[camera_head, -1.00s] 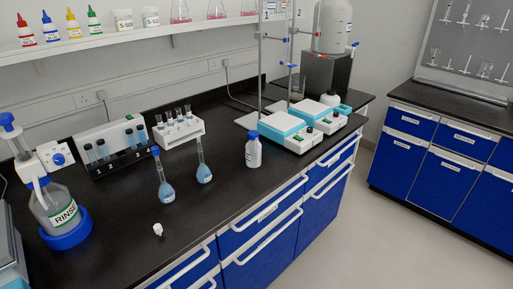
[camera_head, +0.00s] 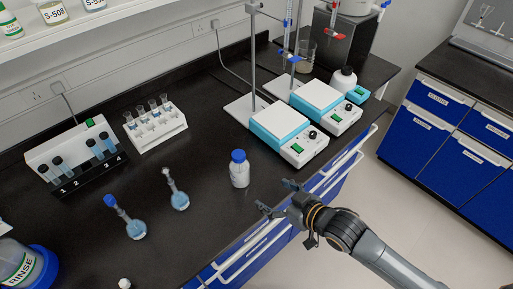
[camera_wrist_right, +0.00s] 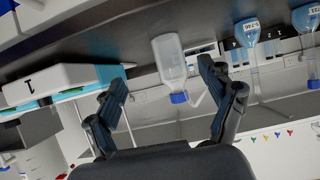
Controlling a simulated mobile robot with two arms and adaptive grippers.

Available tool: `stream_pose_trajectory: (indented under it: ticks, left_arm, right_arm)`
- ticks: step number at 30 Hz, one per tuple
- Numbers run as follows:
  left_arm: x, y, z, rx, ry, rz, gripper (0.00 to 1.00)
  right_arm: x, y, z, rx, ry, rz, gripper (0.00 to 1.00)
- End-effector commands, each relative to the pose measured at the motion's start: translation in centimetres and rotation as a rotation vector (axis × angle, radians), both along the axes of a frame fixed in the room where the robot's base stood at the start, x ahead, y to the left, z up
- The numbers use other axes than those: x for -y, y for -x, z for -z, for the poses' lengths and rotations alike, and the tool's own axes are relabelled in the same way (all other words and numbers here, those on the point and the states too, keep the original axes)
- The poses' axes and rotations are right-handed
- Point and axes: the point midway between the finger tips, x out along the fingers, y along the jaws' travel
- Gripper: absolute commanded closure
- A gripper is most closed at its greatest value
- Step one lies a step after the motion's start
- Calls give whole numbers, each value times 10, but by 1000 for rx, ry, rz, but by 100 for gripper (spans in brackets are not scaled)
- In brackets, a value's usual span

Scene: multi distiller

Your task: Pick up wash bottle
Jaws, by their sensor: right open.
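A small white bottle with a blue cap (camera_head: 239,170) stands upright on the black bench; I take it for the wash bottle. My right gripper (camera_head: 277,197) is open and empty at the bench's front edge, to the right of and nearer than the bottle, with a gap between them. In the right wrist view the picture is upside down. The bottle (camera_wrist_right: 170,62) shows there between the two spread fingers (camera_wrist_right: 163,78), farther off and not touching them. My left gripper is not in view.
Two flasks (camera_head: 135,228) (camera_head: 180,200) of blue liquid stand left of the bottle. Two hot plates (camera_head: 290,132) (camera_head: 325,105) stand behind right. Tube racks (camera_head: 155,130) (camera_head: 75,160) are at the back. A RINSE container (camera_head: 18,265) is at lower left. The bench around the bottle is clear.

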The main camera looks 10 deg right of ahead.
Motion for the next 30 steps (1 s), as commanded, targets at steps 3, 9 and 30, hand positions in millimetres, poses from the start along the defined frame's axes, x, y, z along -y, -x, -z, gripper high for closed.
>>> stream_pose_trajectory:
  ticks: [3, 9, 30]
  left_arm:
    - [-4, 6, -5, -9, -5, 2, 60]
    - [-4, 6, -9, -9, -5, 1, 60]
    - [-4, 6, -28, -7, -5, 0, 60]
  right_arm:
    - [-9, -1, -26, 53, -41, -59, 18]
    - [-24, -14, -28, 70, -67, -77, 18]
    - [-78, -77, 8, 69, -63, -76, 18]
